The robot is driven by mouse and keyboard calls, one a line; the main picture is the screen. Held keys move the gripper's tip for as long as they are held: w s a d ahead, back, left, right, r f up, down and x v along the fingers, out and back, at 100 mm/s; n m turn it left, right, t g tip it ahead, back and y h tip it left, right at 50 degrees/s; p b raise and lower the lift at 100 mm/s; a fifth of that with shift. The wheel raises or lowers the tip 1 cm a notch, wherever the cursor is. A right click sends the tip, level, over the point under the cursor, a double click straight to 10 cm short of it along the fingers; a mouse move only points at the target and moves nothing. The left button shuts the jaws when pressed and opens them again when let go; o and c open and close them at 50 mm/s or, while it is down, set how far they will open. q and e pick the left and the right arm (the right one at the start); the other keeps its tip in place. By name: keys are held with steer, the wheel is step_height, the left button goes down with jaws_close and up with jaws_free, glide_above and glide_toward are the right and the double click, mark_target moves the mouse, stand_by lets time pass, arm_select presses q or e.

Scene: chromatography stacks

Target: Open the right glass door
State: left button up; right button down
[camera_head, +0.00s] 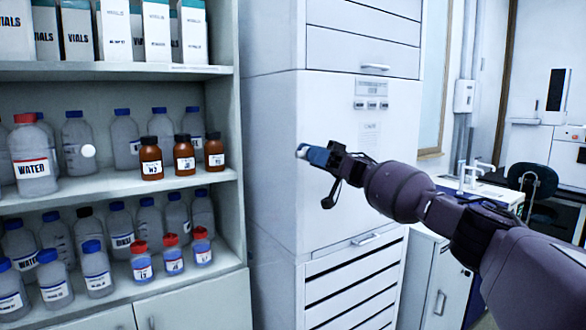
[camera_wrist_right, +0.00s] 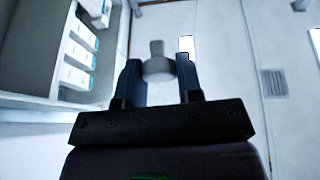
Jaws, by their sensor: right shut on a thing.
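My right gripper (camera_head: 317,155) reaches in from the right in the head view, in front of the tall white cabinet. Its fingers are shut on a small pale knob (camera_head: 302,151). In the right wrist view the grey knob (camera_wrist_right: 157,66) sits between the two dark fingers. The right glass door's pane is too clear to make out, so I cannot tell its angle. A second white round knob (camera_head: 88,150) shows at left, in front of the bottles on the shelf unit (camera_head: 120,190). My left gripper is not in view.
The shelves hold white vial boxes (camera_head: 112,32), brown bottles (camera_head: 184,158), a large water bottle (camera_head: 30,160) and several blue-capped and red-capped bottles. The white cabinet (camera_head: 270,150) stands right of the shelf unit. A desk and a dark chair (camera_head: 532,182) are at far right.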

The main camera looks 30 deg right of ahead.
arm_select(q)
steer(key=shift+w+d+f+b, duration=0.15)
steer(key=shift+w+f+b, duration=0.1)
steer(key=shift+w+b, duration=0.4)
arm_select(e)
steer(key=shift+w+d+f+g, duration=0.1)
steer(key=shift+w+d+g, duration=0.1)
steer(key=shift+d+g, duration=0.6)
steer(key=shift+d+n, duration=0.2)
steer(key=shift+n, duration=0.1)
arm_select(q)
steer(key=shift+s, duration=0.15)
arm_select(e)
steer(key=c, duration=0.8)
jaws_free()
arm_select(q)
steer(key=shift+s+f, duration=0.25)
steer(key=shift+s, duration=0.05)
